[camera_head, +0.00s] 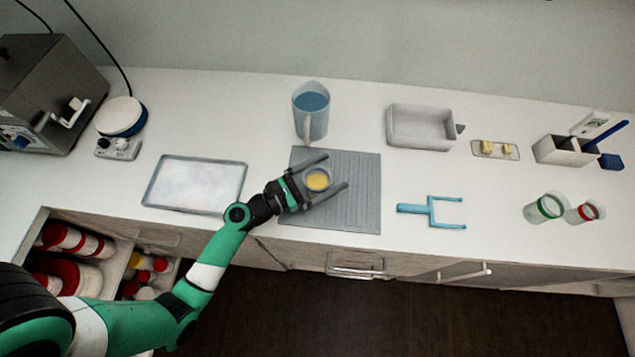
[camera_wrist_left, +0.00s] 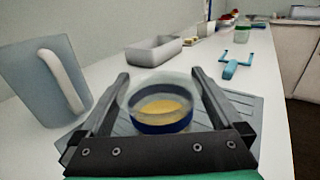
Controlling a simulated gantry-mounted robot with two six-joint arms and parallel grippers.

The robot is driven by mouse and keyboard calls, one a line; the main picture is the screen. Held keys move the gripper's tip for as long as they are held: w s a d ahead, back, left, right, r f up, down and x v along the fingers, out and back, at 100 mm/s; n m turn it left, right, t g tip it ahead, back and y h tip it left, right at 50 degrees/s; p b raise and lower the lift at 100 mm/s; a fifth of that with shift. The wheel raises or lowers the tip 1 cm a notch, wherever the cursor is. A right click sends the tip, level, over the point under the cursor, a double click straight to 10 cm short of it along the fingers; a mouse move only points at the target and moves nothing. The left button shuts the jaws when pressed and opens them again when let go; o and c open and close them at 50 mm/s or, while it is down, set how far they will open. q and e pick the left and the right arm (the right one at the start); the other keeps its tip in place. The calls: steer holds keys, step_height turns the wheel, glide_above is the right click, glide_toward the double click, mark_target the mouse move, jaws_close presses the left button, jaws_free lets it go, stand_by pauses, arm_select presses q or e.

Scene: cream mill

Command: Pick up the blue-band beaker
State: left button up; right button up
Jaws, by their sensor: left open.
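The blue-band beaker (camera_wrist_left: 161,104) is a clear glass with a dark blue band and yellow contents. It stands upright on the grey ribbed mat (camera_head: 358,200); the beaker also shows in the head view (camera_head: 317,180). My left gripper (camera_head: 336,172) is open, with one finger on each side of the beaker. In the left wrist view its fingers (camera_wrist_left: 160,76) reach past the beaker, with a gap visible at least on the right side. Whether either finger touches the glass is hard to tell. My right gripper is not in view.
A pitcher of blue liquid (camera_head: 311,112) stands just behind the mat. A blue fork-shaped tool (camera_head: 432,210) lies to the right. A grey tray (camera_head: 420,128) is behind it. A flat pale tray (camera_head: 196,184) lies left.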

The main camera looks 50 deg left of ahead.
arm_select(q)
steer(key=shift+w, duration=0.25)
steer(key=shift+s, duration=0.1)
steer(key=c, duration=1.5)
steer(key=shift+r+p, duration=0.55)
steer(key=shift+r, duration=0.1)
steer(key=r+p, duration=0.2)
steer(key=r, duration=0.1)
steer(key=shift+d, duration=0.2)
steer(key=d+r+p, duration=0.1)
steer(key=s+d+r+p, duration=0.1)
steer(key=r+p, duration=0.1)
steer(key=s+r+p, duration=0.1)
steer(key=shift+s+d+r, duration=0.25)
steer(key=shift+d+r, duration=0.1)
steer(key=shift+d, duration=0.05)
steer(key=shift+s+d+r+p, duration=0.65)
steer(key=shift+s+d+p, duration=0.25)
steer(key=shift+s+d, duration=0.3)
steer(key=shift+s+d+r+p, duration=0.7)
steer(key=shift+s+d+p, duration=0.25)
steer(key=shift+d, duration=0.4)
steer(key=shift+s+d+r+p, duration=0.65)
steer(key=shift+s+d+p, duration=0.2)
steer(key=shift+s+d, duration=0.35)
